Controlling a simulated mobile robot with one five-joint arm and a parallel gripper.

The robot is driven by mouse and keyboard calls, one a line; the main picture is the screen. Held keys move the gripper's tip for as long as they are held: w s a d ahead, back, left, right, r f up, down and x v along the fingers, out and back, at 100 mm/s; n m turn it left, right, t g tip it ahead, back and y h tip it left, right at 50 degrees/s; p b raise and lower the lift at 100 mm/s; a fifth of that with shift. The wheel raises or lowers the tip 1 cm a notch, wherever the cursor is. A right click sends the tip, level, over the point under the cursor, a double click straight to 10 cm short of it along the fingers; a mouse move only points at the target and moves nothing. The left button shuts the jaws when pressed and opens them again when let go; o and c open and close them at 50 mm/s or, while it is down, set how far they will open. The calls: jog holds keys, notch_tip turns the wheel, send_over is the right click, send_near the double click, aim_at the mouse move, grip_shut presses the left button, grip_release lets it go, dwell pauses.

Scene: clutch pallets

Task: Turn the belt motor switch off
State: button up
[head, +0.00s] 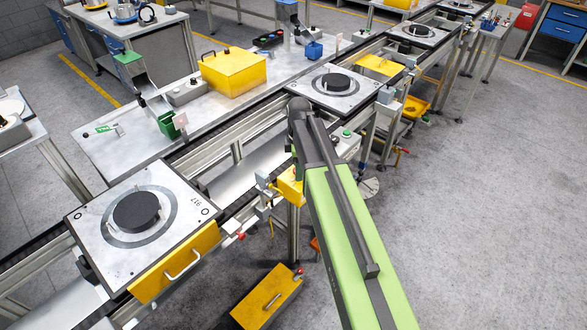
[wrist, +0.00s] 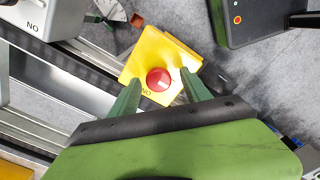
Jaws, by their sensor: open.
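A yellow switch box (wrist: 152,52) with a round red knob (wrist: 158,80) lies ahead of my gripper in the wrist view. The knob has a small pale mark on its face, and lettering like "NO", perhaps an inverted "ON", sits beside it. My gripper (wrist: 161,76) is open, with one green finger on each side of the knob. I cannot tell whether the fingers touch it. In the head view the yellow box (head: 289,188) shows beside the conveyor, partly covered by my arm. The knob and my gripper's fingers are hidden there.
A grey box (wrist: 45,18) with similar lettering is at the wrist view's upper left. The conveyor rail (wrist: 85,68) runs beside the yellow box. In the head view a pallet with a black disc (head: 138,212) and a yellow drawer (head: 178,262) stand left. Open floor (head: 480,220) lies right.

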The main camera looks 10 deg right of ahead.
notch_tip(320, 180, up, 17)
jog(key=p, duration=1.7)
jog(key=shift+r, duration=0.2)
jog(key=shift+m, duration=0.5)
jog(key=s+f+b, duration=0.1)
jog(key=f+b, duration=0.3)
jog(key=s+a+f+b, duration=0.1)
jog(key=s+f+b, duration=0.1)
jog(key=f+b, duration=0.2)
jog(key=s+f+b, duration=0.2)
jog(key=f+b, duration=0.2)
jog(key=shift+a+f, duration=0.2)
jog(key=shift+f, duration=0.15)
jog(key=s+f+m+b, duration=0.4)
jog(key=s+m, duration=0.5)
jog(key=m, duration=0.6)
jog(key=shift+a+f+b, duration=0.25)
jog(key=shift+a+b, duration=0.05)
jog(key=shift+b, duration=0.15)
